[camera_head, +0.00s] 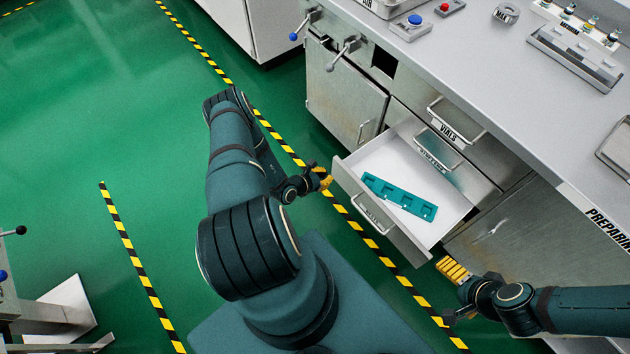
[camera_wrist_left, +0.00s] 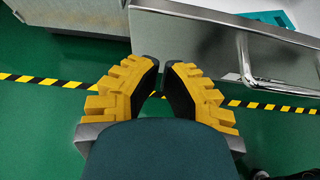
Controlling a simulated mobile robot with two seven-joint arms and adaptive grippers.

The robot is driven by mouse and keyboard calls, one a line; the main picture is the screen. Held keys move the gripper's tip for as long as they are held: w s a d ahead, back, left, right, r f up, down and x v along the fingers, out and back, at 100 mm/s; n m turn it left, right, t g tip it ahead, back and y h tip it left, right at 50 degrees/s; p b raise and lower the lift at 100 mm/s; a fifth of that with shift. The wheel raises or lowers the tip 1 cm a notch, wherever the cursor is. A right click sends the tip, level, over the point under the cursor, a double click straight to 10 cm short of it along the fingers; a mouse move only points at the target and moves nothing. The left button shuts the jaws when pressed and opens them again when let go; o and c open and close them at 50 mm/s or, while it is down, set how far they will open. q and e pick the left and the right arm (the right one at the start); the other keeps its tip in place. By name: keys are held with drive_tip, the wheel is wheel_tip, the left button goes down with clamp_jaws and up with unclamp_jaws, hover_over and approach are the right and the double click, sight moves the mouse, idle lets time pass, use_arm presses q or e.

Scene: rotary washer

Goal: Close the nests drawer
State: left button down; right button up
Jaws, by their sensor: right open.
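The open drawer (camera_head: 445,215) is pulled well out of the cabinet, below the VIALS drawer. A teal slotted plate (camera_head: 400,196) lies inside it. The drawer's front (camera_head: 378,217) carries a metal handle (camera_head: 372,212); its label is too small to read surely. In the left wrist view the front panel (camera_wrist_left: 200,45) and its handle (camera_wrist_left: 246,62) show close ahead. My left gripper (camera_head: 326,178) is beside the drawer's front left corner, empty, fingertips nearly together (camera_wrist_left: 161,66), apart from the handle. My right gripper (camera_head: 452,292) is open and empty, near the drawer's right front corner.
The VIALS drawer (camera_head: 455,122) and another drawer below it sit in the cabinet. A cabinet door (camera_head: 342,95) is at the left. The worktop (camera_head: 480,50) holds buttons and trays. Green floor with striped tape lies in front.

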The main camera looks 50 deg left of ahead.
sight(339, 169)
use_arm(q)
drive_tip(key=shift+w+d+f+b, duration=0.1)
drive_tip(key=shift+w+b, duration=0.05)
drive_tip(key=shift+w, duration=0.95)
drive_tip(key=shift+w+d+b, duration=0.1)
drive_tip(key=shift+w+b, duration=0.05)
drive_tip(key=shift+w, duration=0.9)
use_arm(e)
drive_tip(key=shift+w+f, duration=0.1)
drive_tip(key=shift+f, duration=0.35)
